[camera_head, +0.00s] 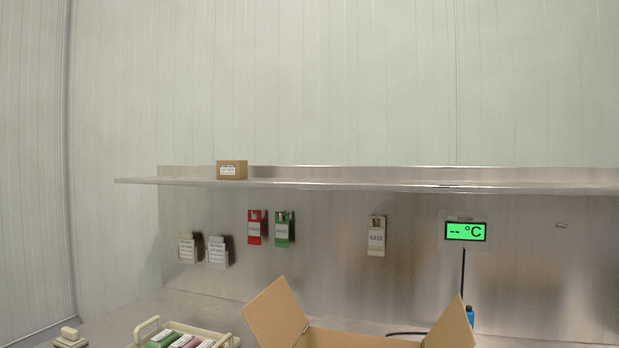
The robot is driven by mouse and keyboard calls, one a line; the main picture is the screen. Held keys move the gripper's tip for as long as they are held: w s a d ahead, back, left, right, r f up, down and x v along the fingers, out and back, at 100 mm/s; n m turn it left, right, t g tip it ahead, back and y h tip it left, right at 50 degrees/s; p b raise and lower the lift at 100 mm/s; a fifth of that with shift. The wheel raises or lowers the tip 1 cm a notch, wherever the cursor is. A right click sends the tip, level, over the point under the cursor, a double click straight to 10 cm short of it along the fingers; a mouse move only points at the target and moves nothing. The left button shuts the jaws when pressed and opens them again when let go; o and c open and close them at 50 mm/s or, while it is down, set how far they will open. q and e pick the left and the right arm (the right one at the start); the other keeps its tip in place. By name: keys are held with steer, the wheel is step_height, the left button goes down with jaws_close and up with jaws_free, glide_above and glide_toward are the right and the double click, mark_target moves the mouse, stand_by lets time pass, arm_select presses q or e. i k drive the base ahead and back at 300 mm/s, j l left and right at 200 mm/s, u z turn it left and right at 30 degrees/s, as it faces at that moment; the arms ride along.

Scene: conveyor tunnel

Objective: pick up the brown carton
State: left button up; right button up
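A small closed brown carton (232,170) with a white label sits on the metal shelf, left of its middle. A larger open brown cardboard box (356,338) stands on the counter at the bottom of the head view, with its flaps spread. Its lower part is cut off by the frame edge and its inside is hidden. Neither of my grippers is in view.
The metal shelf (400,186) spans the back and is otherwise bare. A beige tray (222,340) with several coloured packs is at the bottom left, beside a small beige object (70,338). Wall holders and a green display (466,231) are below the shelf.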

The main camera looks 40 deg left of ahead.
mark_target(226, 169)
steer(key=u, duration=1.85)
